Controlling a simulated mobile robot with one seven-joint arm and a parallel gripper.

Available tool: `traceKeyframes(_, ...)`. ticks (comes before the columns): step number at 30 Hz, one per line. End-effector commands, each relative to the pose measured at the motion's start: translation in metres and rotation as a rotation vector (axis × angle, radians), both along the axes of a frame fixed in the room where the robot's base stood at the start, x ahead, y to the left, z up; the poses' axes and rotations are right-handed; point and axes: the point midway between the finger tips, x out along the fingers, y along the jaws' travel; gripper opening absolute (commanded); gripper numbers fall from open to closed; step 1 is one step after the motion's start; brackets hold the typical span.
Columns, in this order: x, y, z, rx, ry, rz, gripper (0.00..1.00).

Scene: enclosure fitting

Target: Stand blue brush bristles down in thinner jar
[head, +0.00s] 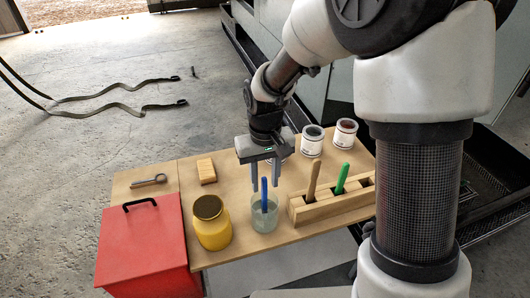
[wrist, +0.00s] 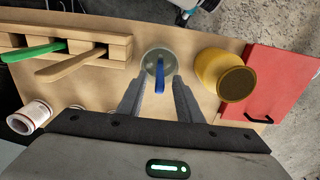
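The blue brush (head: 264,194) stands in the glass thinner jar (head: 264,220), handle up and close to upright. Its lower end is inside the jar, where the bristles are hard to make out. In the wrist view the blue handle (wrist: 160,76) rises from the jar (wrist: 151,58) toward the camera. My gripper (head: 257,180) is above the jar. Its fingers are spread on either side of the handle with clear gaps, and it holds nothing; the wrist view also shows the two fingers (wrist: 158,98) apart.
A wooden rack (head: 330,206) right of the jar holds a brown-handled brush (head: 314,180) and a green-handled brush (head: 342,178). A yellow jar (head: 212,230) and red box (head: 145,245) stand left. White cans (head: 312,143) stand behind. A wooden block (head: 206,171) lies back left.

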Motion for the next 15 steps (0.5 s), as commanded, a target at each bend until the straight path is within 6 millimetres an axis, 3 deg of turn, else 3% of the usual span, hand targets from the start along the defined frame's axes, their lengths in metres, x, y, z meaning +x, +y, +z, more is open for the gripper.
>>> traceKeyframes(15,0.0,0.0,0.124,0.001,-0.005,0.0,0.32)
